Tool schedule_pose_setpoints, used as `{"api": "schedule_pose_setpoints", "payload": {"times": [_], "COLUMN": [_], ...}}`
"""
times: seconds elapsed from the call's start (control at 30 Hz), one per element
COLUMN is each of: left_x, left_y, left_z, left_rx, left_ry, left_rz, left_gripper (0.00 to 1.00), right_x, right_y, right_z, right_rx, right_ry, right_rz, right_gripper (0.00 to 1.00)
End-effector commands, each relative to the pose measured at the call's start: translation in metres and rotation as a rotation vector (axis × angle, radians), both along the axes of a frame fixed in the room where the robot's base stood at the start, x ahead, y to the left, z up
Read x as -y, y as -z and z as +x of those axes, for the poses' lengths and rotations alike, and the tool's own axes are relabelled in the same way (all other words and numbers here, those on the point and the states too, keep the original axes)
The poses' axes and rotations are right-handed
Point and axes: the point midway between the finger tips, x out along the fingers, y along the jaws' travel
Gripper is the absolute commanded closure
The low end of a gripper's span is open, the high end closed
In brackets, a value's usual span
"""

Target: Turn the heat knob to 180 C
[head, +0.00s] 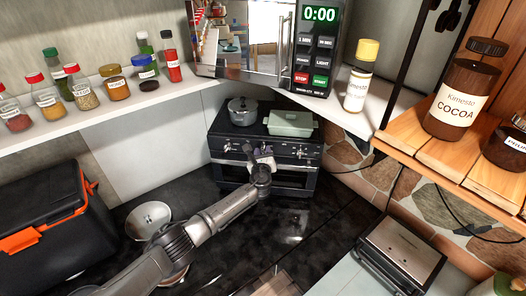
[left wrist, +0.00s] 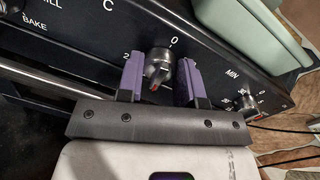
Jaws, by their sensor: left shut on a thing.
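The black cooker (head: 225,150) stands at the back with a row of knobs along its front panel. My left gripper (head: 251,152) reaches to the middle of this panel. In the left wrist view its purple fingers (left wrist: 161,66) sit on both sides of a round dark knob (left wrist: 160,58) and are shut on it. The knob has a red mark on its lower edge, and a "0" is printed above it. A "C" is printed to the left. Other scale numbers are partly hidden by the fingers. My right gripper is not in view.
Another knob (left wrist: 247,101), marked "MIN", is to the right of the held one. A pot (head: 242,112) and a pale green dish (head: 290,123) stand on the cooker. The microwave (head: 315,50) is above. A white bowl (head: 148,217) and a black-orange box (head: 45,225) are at left.

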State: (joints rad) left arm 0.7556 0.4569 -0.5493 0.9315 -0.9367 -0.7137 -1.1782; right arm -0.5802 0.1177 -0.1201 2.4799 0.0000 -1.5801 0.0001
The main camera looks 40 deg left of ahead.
Motion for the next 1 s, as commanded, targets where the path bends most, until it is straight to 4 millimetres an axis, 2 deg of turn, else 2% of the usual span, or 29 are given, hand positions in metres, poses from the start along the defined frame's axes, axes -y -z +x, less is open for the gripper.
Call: {"api": "schedule_pose_setpoints", "payload": {"times": [0.3,0.83,0.87,1.0], "left_x": [-0.0008,-0.0007,-0.0007,-0.0006], "left_y": [0.0016,0.0024,0.0024,0.0019], "left_z": [-0.0005,-0.0005,-0.0005,-0.0004], "left_rx": [-0.056,-0.066,-0.066,-0.066], "left_ry": [-0.002,-0.001,-0.001,-0.001], "left_rz": [0.09,0.106,0.106,0.106], "left_gripper": [0.9,0.9,0.65,0.52], "right_x": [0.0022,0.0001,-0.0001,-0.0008], "right_y": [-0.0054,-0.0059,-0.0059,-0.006], "right_z": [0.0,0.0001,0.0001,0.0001], "right_rx": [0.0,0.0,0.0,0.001], "right_ry": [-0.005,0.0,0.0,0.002], "right_rz": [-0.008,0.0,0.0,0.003], "right_gripper": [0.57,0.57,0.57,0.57]}}
